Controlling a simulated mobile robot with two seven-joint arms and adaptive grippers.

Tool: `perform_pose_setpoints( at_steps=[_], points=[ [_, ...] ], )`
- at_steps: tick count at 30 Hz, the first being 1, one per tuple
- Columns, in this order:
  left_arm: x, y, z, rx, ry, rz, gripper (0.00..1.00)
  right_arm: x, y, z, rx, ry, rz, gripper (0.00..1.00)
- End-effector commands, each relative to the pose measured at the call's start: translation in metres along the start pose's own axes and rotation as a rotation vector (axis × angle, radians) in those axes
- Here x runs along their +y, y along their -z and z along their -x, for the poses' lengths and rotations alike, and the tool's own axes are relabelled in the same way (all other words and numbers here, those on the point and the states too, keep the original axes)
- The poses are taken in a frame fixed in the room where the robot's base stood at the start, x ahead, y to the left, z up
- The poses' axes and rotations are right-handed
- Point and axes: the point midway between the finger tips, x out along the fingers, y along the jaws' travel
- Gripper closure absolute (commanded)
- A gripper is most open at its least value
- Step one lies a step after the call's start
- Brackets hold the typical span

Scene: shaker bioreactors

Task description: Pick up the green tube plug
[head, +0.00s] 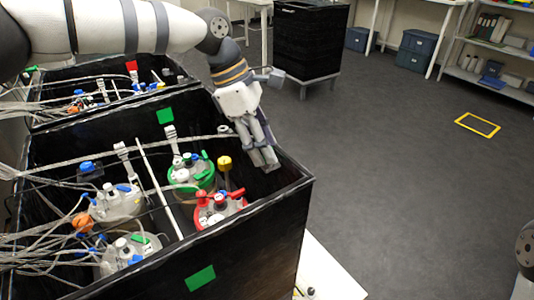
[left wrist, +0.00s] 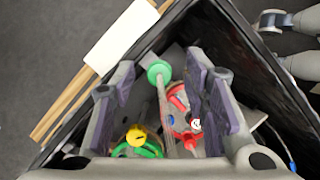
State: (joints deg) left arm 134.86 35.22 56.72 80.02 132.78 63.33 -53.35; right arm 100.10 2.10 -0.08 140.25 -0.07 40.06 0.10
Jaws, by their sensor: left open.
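The green tube plug (left wrist: 159,72) shows in the left wrist view as a round green cap on a pale upright tube. It lies between the fingertips of my left gripper (left wrist: 160,68), which are apart on either side of it. I cannot tell whether they touch it. In the head view my left gripper (head: 264,160) points down inside the right corner of the black box (head: 260,225). The green plug is not visible in that view, likely hidden by the gripper.
A yellow plug (head: 225,162), a red-ringed vessel (head: 219,208) and a green-ringed vessel (head: 191,175) stand near the left gripper. Other vessels and many clear tubes fill the box's left side. The box wall (left wrist: 259,65) is close to the gripper. Open floor lies right.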

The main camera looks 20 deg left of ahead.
Motion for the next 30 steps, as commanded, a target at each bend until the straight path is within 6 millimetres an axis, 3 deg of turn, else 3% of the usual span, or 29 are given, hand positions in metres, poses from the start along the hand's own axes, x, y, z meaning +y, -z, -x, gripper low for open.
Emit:
perform_pose_setpoints(
  at_steps=[6,11,23,29,30],
  points=[
    [0.0,0.0,-0.003,-0.001,0.0,0.0,0.58,0.0,0.0,0.0,-0.001,0.0,0.0,0.6],
    [0.0,0.0,-0.002,-0.001,0.0,0.0,0.95,0.0,0.0,0.0,-0.001,0.0,0.0,0.6],
    [0.001,-0.001,0.001,-0.001,-0.001,0.0,0.96,0.0,0.0,0.0,-0.001,0.0,0.0,0.6],
    [0.0,-0.013,0.03,-0.001,-0.003,-0.002,0.96,0.0,0.0,0.0,0.0,0.0,0.0,0.6],
    [-0.009,-0.019,0.04,-0.002,-0.004,-0.005,0.96,0.0,0.002,0.004,0.009,0.0,0.0,0.6]
  ],
)
